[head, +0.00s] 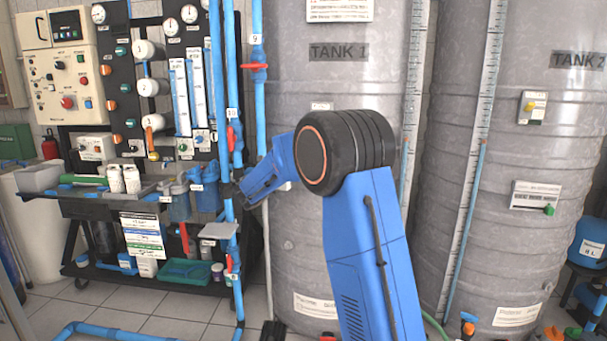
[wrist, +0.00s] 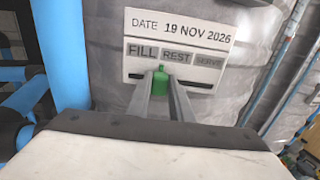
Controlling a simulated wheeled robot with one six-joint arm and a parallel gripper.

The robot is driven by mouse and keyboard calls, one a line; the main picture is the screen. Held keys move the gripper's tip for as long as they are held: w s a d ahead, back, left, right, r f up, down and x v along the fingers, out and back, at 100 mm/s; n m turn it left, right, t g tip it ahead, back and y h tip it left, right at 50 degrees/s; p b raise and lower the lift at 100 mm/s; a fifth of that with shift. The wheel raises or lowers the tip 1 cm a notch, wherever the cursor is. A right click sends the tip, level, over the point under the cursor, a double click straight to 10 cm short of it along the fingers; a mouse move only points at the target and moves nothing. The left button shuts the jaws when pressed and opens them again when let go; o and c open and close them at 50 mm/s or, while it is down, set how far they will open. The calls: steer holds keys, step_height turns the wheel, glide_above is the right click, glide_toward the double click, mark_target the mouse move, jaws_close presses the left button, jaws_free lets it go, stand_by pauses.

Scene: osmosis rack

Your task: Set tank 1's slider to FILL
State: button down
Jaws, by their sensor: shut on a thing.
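Tank 1 (head: 330,75) is the large grey ribbed tank in the middle of the head view, with its name above my arm. In the wrist view, its slider plate (wrist: 200,82) reads DATE 19 NOV 2026, with FILL, REST and SERVE labels in a row. The green slider knob (wrist: 160,72) sits below the labels, near the boundary between FILL and REST. My gripper (wrist: 166,80) is shut on the green knob, one finger on each side. In the head view my gripper (head: 243,197) is at the tank's left side, and my arm hides the plate.
Blue vertical pipes (head: 230,120) with red valve handles stand just left of my gripper. A black rack (head: 150,95) with gauges, switches and filters stands further left. Tank 2 (head: 550,140) stands to the right, with a level scale (head: 480,115) on its side.

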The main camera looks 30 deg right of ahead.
steer(key=shift+w+a, duration=0.55)
steer(key=shift+w, duration=0.2)
steer(key=shift+w+a, duration=0.55)
steer(key=shift+w, duration=0.2)
steer(key=c, duration=1.6)
jaws_free()
steer(key=shift+o, duration=0.2)
